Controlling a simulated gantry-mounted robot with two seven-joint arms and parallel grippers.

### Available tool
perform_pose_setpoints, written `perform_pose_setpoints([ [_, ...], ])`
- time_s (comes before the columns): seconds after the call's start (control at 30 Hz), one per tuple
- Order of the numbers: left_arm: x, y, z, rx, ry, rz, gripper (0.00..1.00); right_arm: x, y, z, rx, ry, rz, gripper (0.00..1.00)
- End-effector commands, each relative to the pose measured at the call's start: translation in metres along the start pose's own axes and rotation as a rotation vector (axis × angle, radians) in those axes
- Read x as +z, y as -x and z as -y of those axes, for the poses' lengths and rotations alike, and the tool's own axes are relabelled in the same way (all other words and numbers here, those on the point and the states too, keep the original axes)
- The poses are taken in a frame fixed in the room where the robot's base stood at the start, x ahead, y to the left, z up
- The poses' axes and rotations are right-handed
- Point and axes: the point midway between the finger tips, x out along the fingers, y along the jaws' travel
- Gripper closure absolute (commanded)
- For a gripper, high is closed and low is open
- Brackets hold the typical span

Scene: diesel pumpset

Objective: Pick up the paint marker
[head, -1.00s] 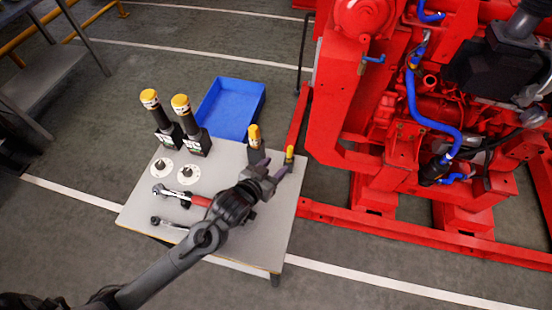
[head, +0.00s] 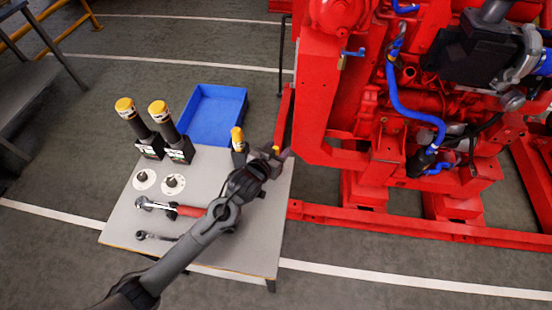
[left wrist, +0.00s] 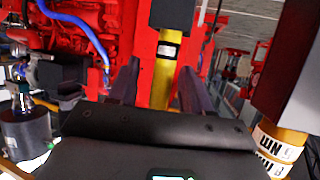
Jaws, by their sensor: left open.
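The paint marker is a yellow cylinder with a white-and-black label band and a dark top. In the left wrist view the paint marker (left wrist: 166,68) stands between the two dark fingers of my left gripper (left wrist: 160,88), with gaps showing at the sides. In the head view my left gripper (head: 268,157) is over the far right corner of the table. Only a small yellow bit of the marker (head: 276,149) shows there, the rest hidden by the gripper. My left gripper is open. My right gripper is in neither view.
A dark holder with a yellow top (head: 237,136) stands close left of my gripper. Two yellow-capped tools (head: 146,128), two white discs, and wrenches (head: 180,209) share the grey table (head: 230,240). A blue bin (head: 213,115) lies behind; the red pumpset (head: 340,150) is right.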

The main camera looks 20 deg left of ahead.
Motion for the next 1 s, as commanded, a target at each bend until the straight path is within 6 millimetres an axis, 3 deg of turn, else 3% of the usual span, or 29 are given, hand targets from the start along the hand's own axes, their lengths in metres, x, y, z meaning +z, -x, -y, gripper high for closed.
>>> perform_pose_setpoints([
  [0.37, 0.0, -0.0087, -0.0001, 0.0, 0.0, 0.001, 0.53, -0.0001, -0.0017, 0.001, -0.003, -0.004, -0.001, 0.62],
  [0.67, 0.0, -0.0085, 0.0, 0.0, 0.0, 0.001, 0.98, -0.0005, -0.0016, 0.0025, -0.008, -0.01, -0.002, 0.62],
  [1.0, -0.0077, -0.0057, -0.0001, 0.001, 0.0, -0.002, 0.99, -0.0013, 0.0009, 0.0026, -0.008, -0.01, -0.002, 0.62],
])
